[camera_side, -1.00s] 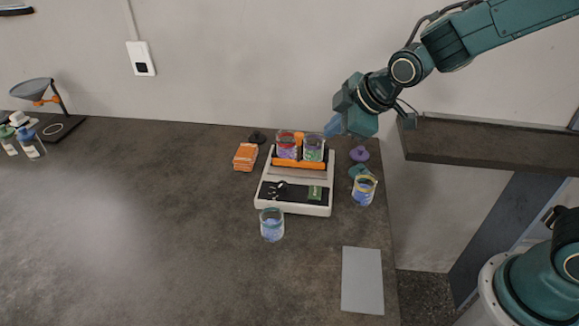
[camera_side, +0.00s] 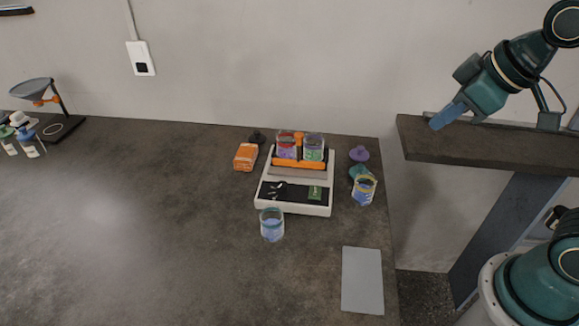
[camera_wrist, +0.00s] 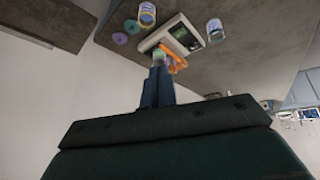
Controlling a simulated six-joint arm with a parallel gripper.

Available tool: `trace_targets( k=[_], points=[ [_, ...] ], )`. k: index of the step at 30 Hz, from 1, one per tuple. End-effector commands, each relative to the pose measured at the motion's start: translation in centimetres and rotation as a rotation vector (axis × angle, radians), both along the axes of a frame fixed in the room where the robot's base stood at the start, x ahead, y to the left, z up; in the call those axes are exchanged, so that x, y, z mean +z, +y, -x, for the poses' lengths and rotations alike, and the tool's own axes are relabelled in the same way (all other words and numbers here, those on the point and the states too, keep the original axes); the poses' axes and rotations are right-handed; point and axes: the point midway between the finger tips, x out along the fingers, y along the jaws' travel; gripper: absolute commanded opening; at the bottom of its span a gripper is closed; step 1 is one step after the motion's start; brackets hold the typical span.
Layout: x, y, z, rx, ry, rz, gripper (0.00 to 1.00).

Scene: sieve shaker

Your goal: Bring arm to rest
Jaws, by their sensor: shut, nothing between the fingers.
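The white sieve shaker (camera_side: 293,209) stands on the dark bench with two jars in its orange holder (camera_side: 299,164). One jar (camera_side: 272,225) is in front, another (camera_side: 364,190) at its right. A grey pad (camera_side: 362,281) lies front right. The dark shelf (camera_side: 480,153) is close to my gripper.

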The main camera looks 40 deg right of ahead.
Motion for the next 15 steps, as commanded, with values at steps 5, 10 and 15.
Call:
trace_targets(
  k=[5, 10, 15],
  points=[
    [0.4, -0.9, 4.0, -0.12, 0.017, -0.056, 0.0],
    [0.3, -1.3, 6.6, -0.201, 0.036, -0.091, 0.0],
    [0.2, -1.4, 7.7, -0.237, 0.046, -0.106, 0.0]
  ],
)
